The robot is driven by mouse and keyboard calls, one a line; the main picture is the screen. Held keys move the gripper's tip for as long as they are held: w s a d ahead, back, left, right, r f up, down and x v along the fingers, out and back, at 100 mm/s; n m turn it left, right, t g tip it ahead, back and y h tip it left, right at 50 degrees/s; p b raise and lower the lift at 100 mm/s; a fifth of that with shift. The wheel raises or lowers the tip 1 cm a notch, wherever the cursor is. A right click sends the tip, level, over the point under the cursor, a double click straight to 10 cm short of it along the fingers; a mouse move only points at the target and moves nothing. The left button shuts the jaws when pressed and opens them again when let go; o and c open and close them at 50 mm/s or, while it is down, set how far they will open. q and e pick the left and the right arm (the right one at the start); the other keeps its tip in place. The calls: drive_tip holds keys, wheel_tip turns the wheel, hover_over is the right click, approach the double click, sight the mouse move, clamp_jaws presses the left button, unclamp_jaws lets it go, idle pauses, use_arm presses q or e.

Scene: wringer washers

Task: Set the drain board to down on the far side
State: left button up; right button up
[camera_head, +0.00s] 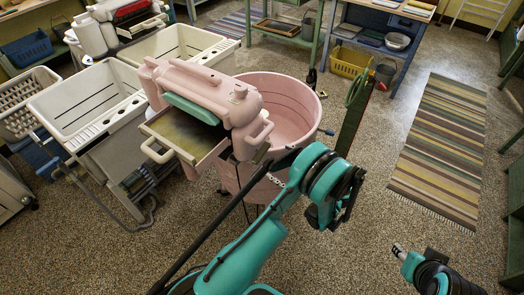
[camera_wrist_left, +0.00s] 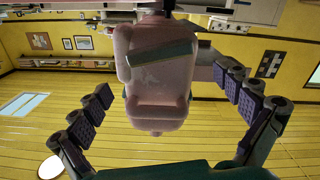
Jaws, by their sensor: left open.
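A pink wringer washer (camera_head: 288,100) stands in the middle of the head view, its wringer head (camera_head: 207,88) over the tub. A shallow tray with a cream rim and handle (camera_head: 158,152) sticks out from the head's near-left side. A teal slat (camera_head: 190,108) lies just above it. I cannot tell for certain which of these is the drain board. In the left wrist view, my left gripper (camera_wrist_left: 163,82) is open and empty, with the pink wringer head (camera_wrist_left: 158,88) ahead between its fingers. My right gripper (camera_head: 398,250) is at lower right, its jaws unclear.
Cream double sinks (camera_head: 75,115) stand left of the washer, with a second washer (camera_head: 90,35) behind them. A blue-green bench (camera_head: 365,55) with a yellow basket (camera_head: 350,63) stands at the back. A striped rug (camera_head: 440,150) lies at right; the floor around it is mostly clear.

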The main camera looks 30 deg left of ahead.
sight(264, 153)
use_arm(q)
drive_tip(key=a+b, duration=0.1)
drive_tip(key=a, duration=0.6)
drive_tip(key=shift+w+a+b, duration=0.15)
drive_tip(key=shift+a+b, duration=0.15)
drive_tip(key=shift+a, duration=0.05)
use_arm(e)
drive_tip(key=shift+s+f, duration=0.1)
drive_tip(key=shift+f, duration=0.7)
